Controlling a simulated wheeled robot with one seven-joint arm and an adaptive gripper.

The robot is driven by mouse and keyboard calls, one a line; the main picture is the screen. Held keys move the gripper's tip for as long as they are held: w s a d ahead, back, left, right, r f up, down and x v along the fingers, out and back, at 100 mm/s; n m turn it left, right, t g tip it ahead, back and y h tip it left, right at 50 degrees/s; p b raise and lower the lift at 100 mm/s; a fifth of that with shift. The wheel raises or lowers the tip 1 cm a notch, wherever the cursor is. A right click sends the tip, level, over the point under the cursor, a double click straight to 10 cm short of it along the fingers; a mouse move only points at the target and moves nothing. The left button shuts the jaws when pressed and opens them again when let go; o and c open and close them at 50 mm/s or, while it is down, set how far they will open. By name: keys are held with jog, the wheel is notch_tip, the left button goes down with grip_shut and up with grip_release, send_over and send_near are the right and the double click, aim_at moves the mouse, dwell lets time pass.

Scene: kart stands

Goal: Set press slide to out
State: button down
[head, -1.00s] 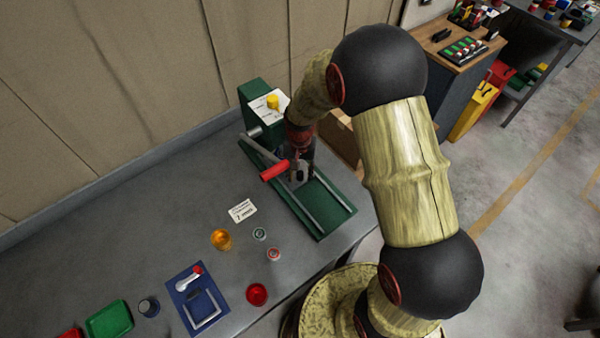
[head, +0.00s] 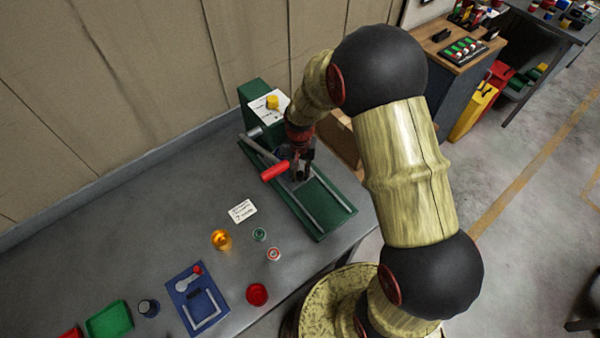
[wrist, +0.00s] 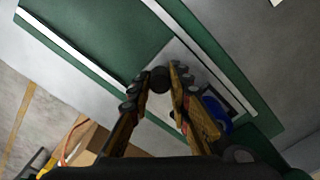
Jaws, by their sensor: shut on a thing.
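The press has a green base (head: 322,208) with two pale rails, a green upright with a white label (head: 262,108) and a red-ended lever (head: 274,171). Its slide is a grey plate (wrist: 180,56) between the rails in the wrist view, carrying a dark round knob (wrist: 159,78). My gripper (head: 302,174) is low over the rails, just right of the red lever end. In the wrist view my gripper (wrist: 160,82) is shut on the knob. A blue piece (wrist: 216,112) sits on the slide, partly behind a finger. In the head view my gripper hides most of the slide.
A white card (head: 242,211), an amber jar (head: 221,239), small round pieces and a red cup (head: 257,294) stand on the grey bench. A blue board (head: 197,299) and green tray (head: 109,320) lie further left. The wall runs behind the press.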

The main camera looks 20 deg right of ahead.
jog(key=shift+s, duration=0.1)
dwell(0.3)
jog(key=s+d, duration=0.1)
jog(key=s, duration=0.3)
jog(key=s+d+p, duration=0.1)
jog(key=s+d, duration=0.1)
jog(key=s, duration=0.2)
jog(key=s+d+p, duration=0.1)
jog(key=s, duration=0.4)
jog(key=shift+s+d, duration=0.1)
jog(key=shift+d, duration=0.05)
jog(key=shift+s+d, duration=0.15)
jog(key=shift+s, duration=0.55)
jog(key=c, duration=1.9)
grip_release()
jog(key=shift+o, duration=1.3)
